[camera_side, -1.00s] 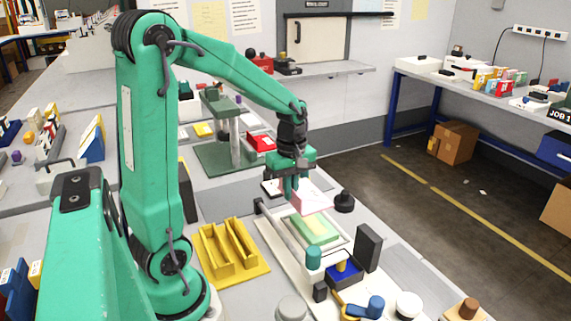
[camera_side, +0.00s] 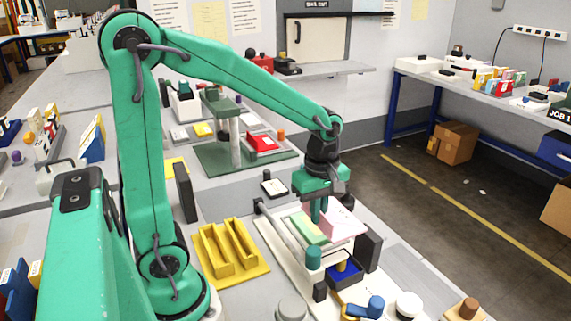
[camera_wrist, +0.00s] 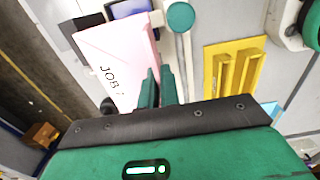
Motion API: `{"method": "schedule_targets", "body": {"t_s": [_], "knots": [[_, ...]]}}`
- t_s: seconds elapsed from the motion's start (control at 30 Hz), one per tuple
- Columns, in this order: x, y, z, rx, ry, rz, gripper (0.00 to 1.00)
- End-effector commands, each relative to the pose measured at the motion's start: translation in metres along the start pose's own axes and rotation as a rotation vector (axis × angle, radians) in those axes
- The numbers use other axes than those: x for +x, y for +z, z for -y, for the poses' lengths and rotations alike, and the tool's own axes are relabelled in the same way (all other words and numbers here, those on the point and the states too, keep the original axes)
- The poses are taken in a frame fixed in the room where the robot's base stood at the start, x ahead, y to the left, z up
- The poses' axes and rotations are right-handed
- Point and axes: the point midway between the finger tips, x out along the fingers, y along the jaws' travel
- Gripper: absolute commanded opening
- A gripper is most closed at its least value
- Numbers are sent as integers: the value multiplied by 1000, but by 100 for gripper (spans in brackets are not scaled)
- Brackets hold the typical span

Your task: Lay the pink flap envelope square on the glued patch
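The pink flap envelope (camera_side: 343,223) hangs from my gripper (camera_side: 318,216) over the plotter bed, slightly tilted. In the wrist view the envelope (camera_wrist: 118,55), marked "JOB", extends to the left of my gripper's fingers (camera_wrist: 160,92), which look closed on its near edge. A pale green pad (camera_side: 308,229) lies on the bed just left of the envelope and partly behind my fingers. I cannot make out the glued patch itself; the envelope and fingers cover part of that area.
A dark upright block (camera_side: 367,249) stands close to the envelope's right. A blue tray (camera_side: 344,277) and teal knob (camera_side: 314,258) are in front. A yellow slotted holder (camera_side: 231,254) sits left of the bed.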

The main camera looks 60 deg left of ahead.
Motion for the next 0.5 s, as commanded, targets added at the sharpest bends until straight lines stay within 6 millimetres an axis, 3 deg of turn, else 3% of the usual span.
{"method": "schedule_targets", "body": {"t_s": [0.23, 0.5], "knots": [[13, -21, -4, -5, -3, 0, 0], [39, -63, -14, -6, -3, 0, 0]]}}
